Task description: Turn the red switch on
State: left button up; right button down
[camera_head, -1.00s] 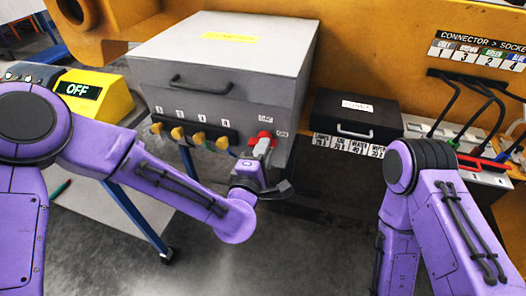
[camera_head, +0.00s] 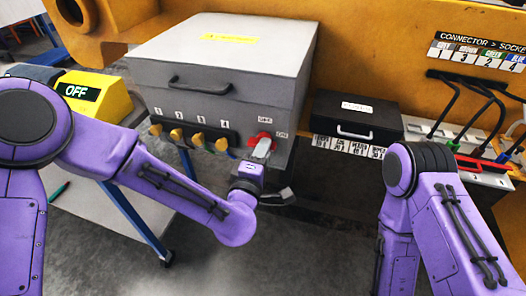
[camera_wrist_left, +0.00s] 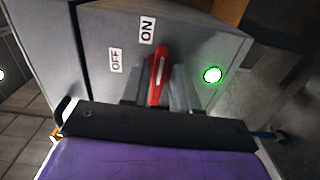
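The red switch (camera_head: 264,136) is on the front of the grey box, at its right end. In the left wrist view its red handle (camera_wrist_left: 159,76) points up towards the ON label (camera_wrist_left: 147,30), with the OFF label (camera_wrist_left: 116,60) to the left. A round green light (camera_wrist_left: 212,75) glows to the right of the handle. My left gripper (camera_head: 262,150) is at the switch; its two fingers lie close along both sides of the handle and appear shut on it. The fingers partly hide the handle's base. My right arm shows at the right, but its gripper is out of view.
The grey box (camera_head: 215,62) has a row of yellow connectors (camera_head: 198,141) left of the switch. A yellow block with an OFF display (camera_head: 78,92) stands at the left. A black case (camera_head: 357,117) and a cabled socket panel (camera_head: 455,135) are to the right.

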pick_arm(q)
jog(key=shift+o, duration=0.2)
jog(key=b+v, duration=0.1)
jog(key=v, duration=0.9)
jog(key=shift+s, duration=0.3)
jog(key=s+a+f+m+g+y, duration=0.1)
jog(key=a+f+m+g+y, duration=0.2)
jog(key=f, duration=0.4)
jog(key=s+a+f+m+g, duration=0.1)
jog(key=a+f+g, duration=0.1)
jog(key=a+f, duration=0.5)
jog(key=s+a+f+m+g+y, duration=0.1)
jog(key=a+f+m+g+y, duration=0.15)
jog(key=f, duration=0.55)
jog(key=s+a+f+g+y, duration=0.1)
jog(key=s+a+f+g, duration=0.2)
jog(key=s+a+f, duration=0.3)
jog(key=s+a+f+g+y, duration=0.2)
jog(key=s+a+f, duration=0.3)
jog(key=s+a, duration=0.4)
jog(key=shift+s+a+f+m+g, duration=0.4)
jog(key=shift+s+g, duration=0.35)
jog(key=shift+s, duration=0.45)
